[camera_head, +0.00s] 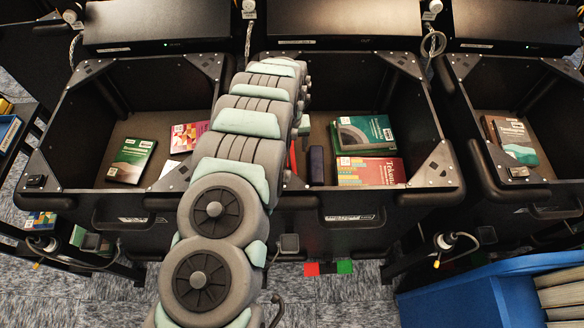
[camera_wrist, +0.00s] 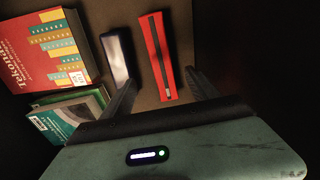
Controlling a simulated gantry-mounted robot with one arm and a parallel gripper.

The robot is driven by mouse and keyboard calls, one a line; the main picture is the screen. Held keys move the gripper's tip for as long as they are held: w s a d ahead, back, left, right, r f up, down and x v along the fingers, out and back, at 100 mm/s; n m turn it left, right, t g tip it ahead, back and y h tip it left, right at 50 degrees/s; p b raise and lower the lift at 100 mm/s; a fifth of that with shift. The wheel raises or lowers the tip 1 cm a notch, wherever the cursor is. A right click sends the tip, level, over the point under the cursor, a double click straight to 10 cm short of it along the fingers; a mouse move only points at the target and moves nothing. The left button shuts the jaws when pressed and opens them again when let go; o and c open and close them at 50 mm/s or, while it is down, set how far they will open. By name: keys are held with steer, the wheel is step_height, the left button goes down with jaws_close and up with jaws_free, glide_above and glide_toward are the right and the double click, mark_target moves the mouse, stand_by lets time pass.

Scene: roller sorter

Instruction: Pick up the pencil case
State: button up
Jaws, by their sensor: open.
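The red pencil case (camera_wrist: 154,45), long and narrow with a dark zip down its middle, lies on the bin floor in the wrist view. In the head view only a thin red strip of it (camera_head: 293,156) shows beside my arm, which hides the rest. My gripper (camera_wrist: 162,77) is open and empty, its two dark fingers apart. The near end of the case appears between the fingers in the wrist view; the height gap is hard to judge. My gripper is hidden behind my arm in the head view.
A dark navy case (camera_wrist: 118,50) lies close to the left of the pencil case, also seen in the head view (camera_head: 316,165). A red book (camera_wrist: 30,50) and a green book (camera_wrist: 52,122) lie farther left. The black bin's walls (camera_head: 428,150) enclose them.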

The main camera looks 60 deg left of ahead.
mark_target(289, 163)
steer(key=shift+a+f, duration=0.15)
steer(key=shift+f, duration=0.4)
step_height(289, 163, down, 5)
steer(key=shift+b, duration=0.5)
steer(key=shift+s+f+b, duration=0.2)
steer(key=shift+f+b, duration=0.8)
steer(key=shift+f, duration=1.7)
steer(key=shift+r, duration=0.1)
jaws_close()
